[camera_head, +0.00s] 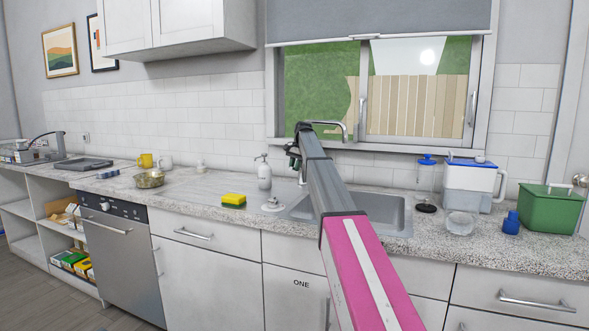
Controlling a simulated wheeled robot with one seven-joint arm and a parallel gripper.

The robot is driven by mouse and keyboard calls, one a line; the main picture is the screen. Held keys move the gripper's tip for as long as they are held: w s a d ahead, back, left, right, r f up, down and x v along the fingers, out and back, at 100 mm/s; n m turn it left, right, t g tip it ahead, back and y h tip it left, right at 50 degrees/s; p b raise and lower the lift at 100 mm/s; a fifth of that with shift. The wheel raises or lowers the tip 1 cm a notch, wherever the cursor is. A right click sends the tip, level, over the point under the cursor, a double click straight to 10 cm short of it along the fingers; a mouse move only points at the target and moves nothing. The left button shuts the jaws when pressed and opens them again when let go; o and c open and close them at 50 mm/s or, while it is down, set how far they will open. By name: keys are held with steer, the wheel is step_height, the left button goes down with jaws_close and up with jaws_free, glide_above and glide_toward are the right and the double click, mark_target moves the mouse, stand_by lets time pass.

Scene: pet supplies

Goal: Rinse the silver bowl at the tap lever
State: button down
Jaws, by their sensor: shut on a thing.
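A round metal bowl (150,179), silver with a yellowish tint, sits on the counter at the left, far from my gripper. The tap (333,124) rises behind the sink (394,217), its spout bent to the right. My gripper (292,154) is at the far end of my arm, at the tap's column in the picture. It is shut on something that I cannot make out. A small pale fitting with a round base (272,204), possibly the tap lever, stands left of the sink. My arm hides part of the tap and the sink.
A yellow-green sponge (234,201) and a soap dispenser (263,172) stand left of the sink. Right of it are a clear bowl (460,225), a clear canister (426,184), a white-blue container (470,187), a blue bottle (511,223) and a green bin (548,209).

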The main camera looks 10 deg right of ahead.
steer(key=c, duration=1.1)
jaws_free()
steer(key=shift+o, duration=0.2)
steer(key=shift+r, duration=0.1)
steer(key=r, duration=0.4)
steer(key=shift+s+a+r, duration=0.1)
steer(key=shift+a+r, duration=0.05)
steer(key=shift+a, duration=0.1)
steer(key=s+a+r, duration=0.5)
steer(key=a+r, duration=0.1)
steer(key=a, duration=0.3)
steer(key=shift+s+a+r, duration=0.25)
steer(key=shift+s, duration=0.15)
